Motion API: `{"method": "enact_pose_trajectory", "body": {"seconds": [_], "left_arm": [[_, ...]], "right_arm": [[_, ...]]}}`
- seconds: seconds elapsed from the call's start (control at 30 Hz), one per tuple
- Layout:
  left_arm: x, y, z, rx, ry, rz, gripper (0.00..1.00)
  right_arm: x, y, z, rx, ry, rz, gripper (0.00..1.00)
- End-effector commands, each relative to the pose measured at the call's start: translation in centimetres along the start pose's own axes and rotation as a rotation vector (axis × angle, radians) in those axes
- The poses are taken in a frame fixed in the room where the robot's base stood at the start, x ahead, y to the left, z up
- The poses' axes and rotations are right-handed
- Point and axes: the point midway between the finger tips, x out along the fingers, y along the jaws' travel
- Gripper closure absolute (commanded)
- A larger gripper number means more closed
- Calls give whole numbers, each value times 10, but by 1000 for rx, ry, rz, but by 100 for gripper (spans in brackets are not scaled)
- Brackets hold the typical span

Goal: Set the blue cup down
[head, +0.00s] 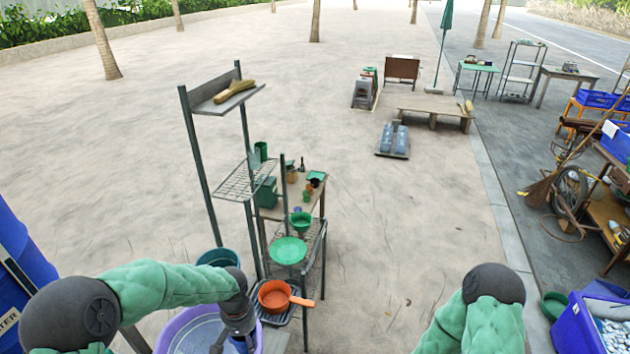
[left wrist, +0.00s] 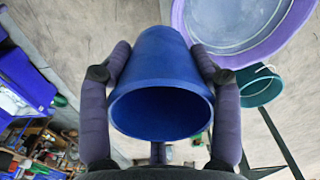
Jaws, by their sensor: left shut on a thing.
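The blue cup (left wrist: 165,65) is between the two fingers of my left gripper (left wrist: 161,50) in the left wrist view, with its wide open mouth facing the camera. The fingers press on its sides. In the head view my left gripper (head: 234,330) points down over the right side of the large purple basin. Only a small part of the blue cup (head: 241,344) shows there, beside the gripper. My right arm shows at the lower right of the head view, but its gripper does not.
The purple basin (head: 176,336) holds something pale. A teal bucket (head: 217,257) stands behind it. Close on the right is a metal rack with an orange pan (head: 273,296) and a green plate (head: 288,251). Open sandy ground lies right of the rack.

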Motion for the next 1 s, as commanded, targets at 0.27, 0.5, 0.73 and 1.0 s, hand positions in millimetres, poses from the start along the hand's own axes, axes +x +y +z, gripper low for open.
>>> {"method": "enact_pose_trajectory", "body": {"seconds": [0.27,0.5,0.73,1.0], "left_arm": [[32,6,2,76,0,-1,70],[75,5,2,74,1,-1,70],[117,6,1,73,1,-1,70],[167,6,1,72,1,-1,70]], "right_arm": [[34,12,-1,0,-1,0,60],[74,27,-3,0,0,0,60],[115,41,-4,0,0,0,60],[161,58,-6,0,0,0,60]]}}
